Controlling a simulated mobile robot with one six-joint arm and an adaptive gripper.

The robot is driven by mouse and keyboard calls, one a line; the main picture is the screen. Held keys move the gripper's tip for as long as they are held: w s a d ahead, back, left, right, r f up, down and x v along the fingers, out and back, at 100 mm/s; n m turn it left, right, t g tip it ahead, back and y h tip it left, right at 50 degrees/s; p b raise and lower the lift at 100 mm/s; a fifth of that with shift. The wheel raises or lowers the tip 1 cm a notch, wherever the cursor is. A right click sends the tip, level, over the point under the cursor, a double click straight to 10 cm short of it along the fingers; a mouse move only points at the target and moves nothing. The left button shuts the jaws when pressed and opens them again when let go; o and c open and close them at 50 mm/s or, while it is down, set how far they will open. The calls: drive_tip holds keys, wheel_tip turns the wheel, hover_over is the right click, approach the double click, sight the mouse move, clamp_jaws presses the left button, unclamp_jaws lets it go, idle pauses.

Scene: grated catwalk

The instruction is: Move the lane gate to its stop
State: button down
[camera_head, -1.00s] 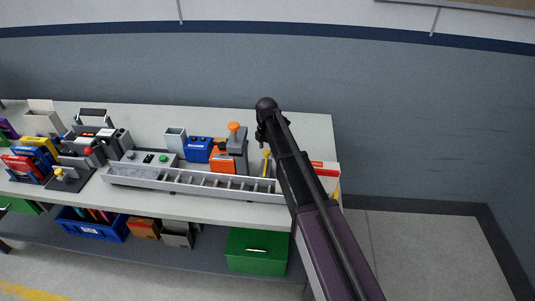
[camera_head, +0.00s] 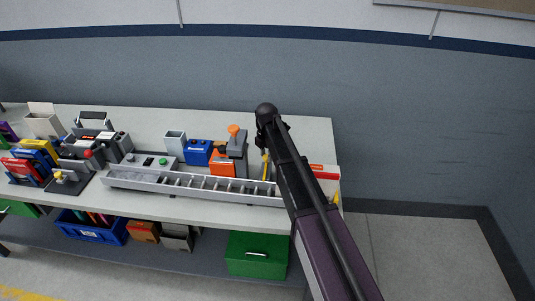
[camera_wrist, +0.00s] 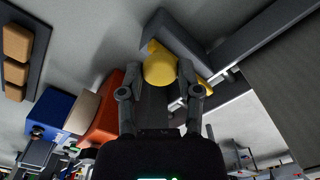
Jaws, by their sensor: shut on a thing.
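The lane gate shows as a thin yellow upright piece (camera_head: 265,166) at the right part of the long grey slotted channel (camera_head: 185,183) on the bench. In the wrist view its rounded yellow knob (camera_wrist: 160,69) sits between the two fingers. My gripper (camera_head: 263,147) points down over it, and the fingers in the wrist view (camera_wrist: 161,76) are closed against the knob's sides. My arm hides part of the channel's right end. I cannot make out the stop.
Bare bench top lies behind, towards the wall.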

sight(265, 173)
drive_tip(key=s, duration=0.6)
drive_tip(key=shift+s+f, duration=0.1)
drive_tip(key=shift+s, duration=0.15)
drive_tip(key=shift+c, duration=1.5)
unclamp_jaws()
drive_tip(key=shift+s, duration=0.1)
drive_tip(key=shift+w+a, duration=0.1)
drive_tip(key=shift+w, duration=0.1)
